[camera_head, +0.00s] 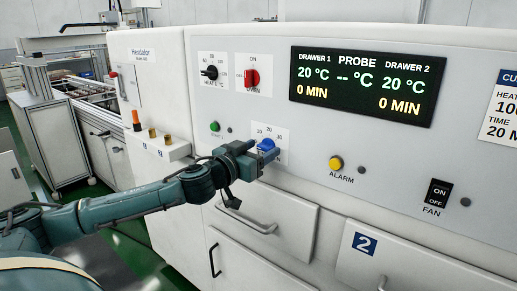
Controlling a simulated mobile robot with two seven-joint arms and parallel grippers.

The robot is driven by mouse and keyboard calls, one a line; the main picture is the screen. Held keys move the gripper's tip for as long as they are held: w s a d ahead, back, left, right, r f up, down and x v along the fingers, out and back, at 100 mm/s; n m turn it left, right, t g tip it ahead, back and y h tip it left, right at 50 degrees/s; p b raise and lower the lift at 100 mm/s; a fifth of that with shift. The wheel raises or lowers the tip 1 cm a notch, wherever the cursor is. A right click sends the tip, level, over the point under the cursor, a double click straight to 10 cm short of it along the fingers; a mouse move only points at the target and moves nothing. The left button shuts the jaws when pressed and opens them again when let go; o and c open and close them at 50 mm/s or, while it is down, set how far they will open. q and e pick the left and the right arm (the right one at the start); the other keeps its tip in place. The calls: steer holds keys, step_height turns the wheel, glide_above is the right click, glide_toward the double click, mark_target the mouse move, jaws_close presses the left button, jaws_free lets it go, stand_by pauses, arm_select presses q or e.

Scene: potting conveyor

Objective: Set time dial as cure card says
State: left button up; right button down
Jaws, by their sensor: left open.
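The time dial is a blue knob (266,145) on a white scale plate (282,135) marked 10, 20 and 30. My left gripper (258,160) is open right at the blue knob, with its fingers around or just before it; I cannot tell if they touch it. The gripper hides the lower part of the plate and the knob's pointer. The cure card (503,106) is at the right edge, cut off; it reads "HEAT 100", cut off, and "TIME 20 M", cut off. The display (362,84) shows 20 °C and 0 MIN for both drawers. My right gripper is not in view.
A black heat dial (210,73) and a red oven switch (252,77) sit above. A green start button (214,126), a yellow alarm button (336,163) and a black fan switch (438,194) are on the same panel. Drawer handles (247,221) stick out below my arm.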

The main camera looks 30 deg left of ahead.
arm_select(q)
steer(key=shift+c, duration=0.6)
steer(key=c, duration=0.9)
